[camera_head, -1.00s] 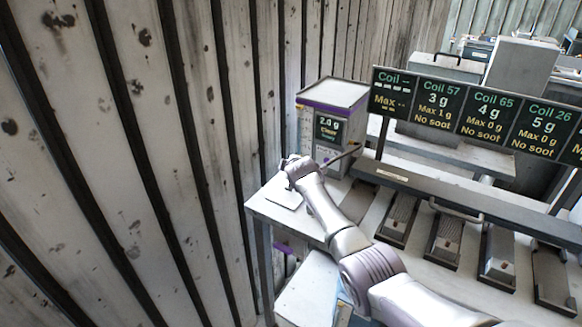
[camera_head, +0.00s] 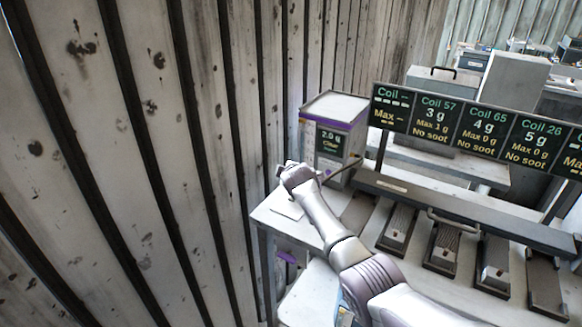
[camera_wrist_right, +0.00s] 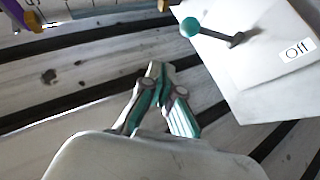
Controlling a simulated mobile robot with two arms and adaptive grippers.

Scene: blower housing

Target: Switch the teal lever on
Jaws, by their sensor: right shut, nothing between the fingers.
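The teal lever shows in the right wrist view as a teal ball knob (camera_wrist_right: 190,27) on a dark rod that leans left from its pivot. It is on a pale plate (camera_wrist_right: 265,75) with a white label reading "Off" (camera_wrist_right: 298,50). My right gripper (camera_wrist_right: 157,70) is shut and empty, below and left of the knob in that view and apart from it. In the head view my right gripper (camera_head: 285,170) is above the left end of the bench, beside the grey and purple cabinet (camera_head: 333,108). I cannot make out the teal knob there. My left gripper is not in view.
The bench (camera_head: 262,220) carries several dark pedal-like units (camera_head: 398,228) in a row to the right. A screen board (camera_head: 478,125) with coil readings stands behind them. A thin rod (camera_head: 343,168) sticks out by the cabinet. A slatted wall (camera_head: 130,180) rises at the left.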

